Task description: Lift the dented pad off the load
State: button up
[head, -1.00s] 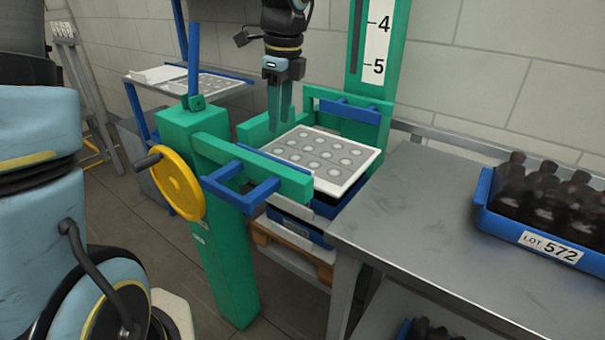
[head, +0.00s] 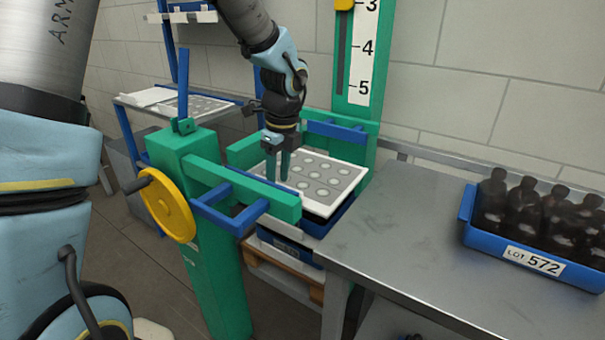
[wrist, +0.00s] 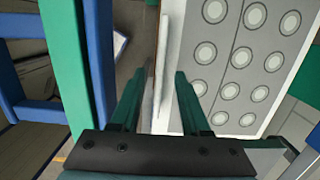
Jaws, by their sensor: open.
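The pad (head: 318,202) is a pale grey sheet with a white border and rows of round marks, lying on top of the load (head: 308,252) inside the green frame. I cannot make out its dent apart from these round marks. My gripper (head: 278,178) points down at the pad's left edge, with its green fingers apart and nothing gripped. In the wrist view, a thin white edge shows between the open fingers (wrist: 163,70), and the pad's marked face (wrist: 235,60) is to the right. I cannot tell whether a finger touches it.
The green frame (head: 225,265) with blue handles and a yellow handwheel (head: 167,209) stands close around the load. A steel table (head: 400,230) on the right holds a blue crate (head: 500,250) of dark bottles. A shelf (head: 135,100) with another marked sheet is behind.

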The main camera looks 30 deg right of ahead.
jog(key=shift+f, duration=0.45)
grip_shut()
dwell(0.4)
